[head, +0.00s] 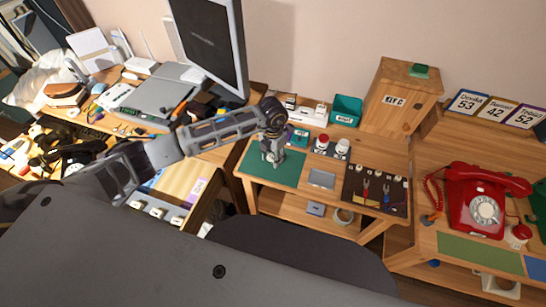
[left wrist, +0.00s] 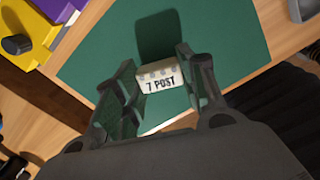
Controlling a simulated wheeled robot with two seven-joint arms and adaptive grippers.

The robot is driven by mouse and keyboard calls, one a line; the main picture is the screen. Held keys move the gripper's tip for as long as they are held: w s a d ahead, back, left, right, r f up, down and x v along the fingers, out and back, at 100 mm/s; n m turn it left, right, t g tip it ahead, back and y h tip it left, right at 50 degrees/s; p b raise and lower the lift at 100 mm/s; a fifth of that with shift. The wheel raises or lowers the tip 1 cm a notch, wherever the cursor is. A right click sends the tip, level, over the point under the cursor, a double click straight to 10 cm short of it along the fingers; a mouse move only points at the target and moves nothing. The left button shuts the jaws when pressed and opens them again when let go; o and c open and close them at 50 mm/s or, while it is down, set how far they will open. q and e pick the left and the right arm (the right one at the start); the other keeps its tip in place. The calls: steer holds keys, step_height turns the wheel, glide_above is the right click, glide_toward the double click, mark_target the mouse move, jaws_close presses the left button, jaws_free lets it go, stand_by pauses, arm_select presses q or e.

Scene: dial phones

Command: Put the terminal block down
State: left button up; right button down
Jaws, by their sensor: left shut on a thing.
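My left gripper (head: 271,157) reaches in over the green mat (head: 289,173) on the small wooden table. In the left wrist view its two dark fingers (left wrist: 158,82) are shut on a small pale terminal block (left wrist: 160,80) labelled "7 POST". A dark shadow lies on the mat (left wrist: 225,35) just beyond the block. I cannot tell whether the block touches the mat. The block cannot be made out in the head view. My right gripper is not in view.
Right of the mat are a grey plate (head: 321,179) and a dark board (head: 375,190) with wires. A red dial phone (head: 484,207) is at right. The mat around the gripper looks clear.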

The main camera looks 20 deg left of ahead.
arm_select(q)
steer(key=shift+f, duration=0.35)
steer(key=shift+f, duration=0.2)
steer(key=o, duration=0.8)
steer(key=shift+o, duration=0.2)
steer(key=shift+r, duration=0.2)
